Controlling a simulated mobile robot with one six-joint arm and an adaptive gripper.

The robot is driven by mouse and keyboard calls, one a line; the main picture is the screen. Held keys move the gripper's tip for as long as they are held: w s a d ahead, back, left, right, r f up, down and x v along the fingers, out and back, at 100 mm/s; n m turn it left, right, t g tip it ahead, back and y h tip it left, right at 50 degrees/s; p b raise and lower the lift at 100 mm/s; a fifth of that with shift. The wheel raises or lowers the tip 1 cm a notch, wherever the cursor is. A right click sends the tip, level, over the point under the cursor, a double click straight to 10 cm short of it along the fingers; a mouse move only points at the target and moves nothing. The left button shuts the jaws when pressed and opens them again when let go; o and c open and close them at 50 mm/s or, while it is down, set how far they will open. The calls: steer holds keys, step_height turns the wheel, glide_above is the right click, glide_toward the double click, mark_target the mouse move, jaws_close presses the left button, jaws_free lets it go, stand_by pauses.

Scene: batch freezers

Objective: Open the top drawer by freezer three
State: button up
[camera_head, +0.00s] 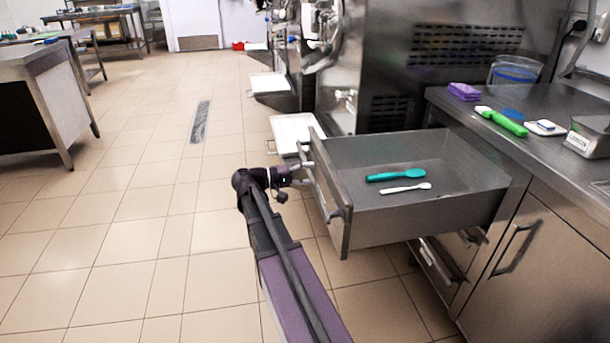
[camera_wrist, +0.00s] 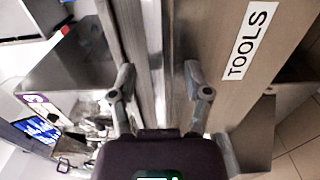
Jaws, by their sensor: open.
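The top drawer (camera_head: 440,160) is pulled out from the steel counter, and its inside is in view. A teal spoon (camera_head: 396,175) and a white spoon (camera_head: 406,188) lie in it. My gripper (camera_head: 303,166) is at the outer face of the drawer front, near the handle (camera_head: 322,192). In the wrist view my gripper (camera_wrist: 158,85) has its two fingers spread, one on each side of a vertical metal bar or edge (camera_wrist: 156,50). A "TOOLS" label (camera_wrist: 249,40) is on the drawer face to the right. Whether the fingers touch the handle is unclear.
A steel freezer (camera_head: 430,60) stands behind the drawer. The counter top (camera_head: 450,100) holds a purple cloth (camera_head: 464,91), a green-handled tool (camera_head: 502,121) and a scale (camera_head: 588,137). Closed drawers and a cupboard (camera_head: 545,260) are below.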

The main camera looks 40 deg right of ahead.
steer(key=v, duration=1.1)
steer(key=shift+w+a, duration=0.2)
steer(key=shift+a, duration=0.1)
stand_by(0.3)
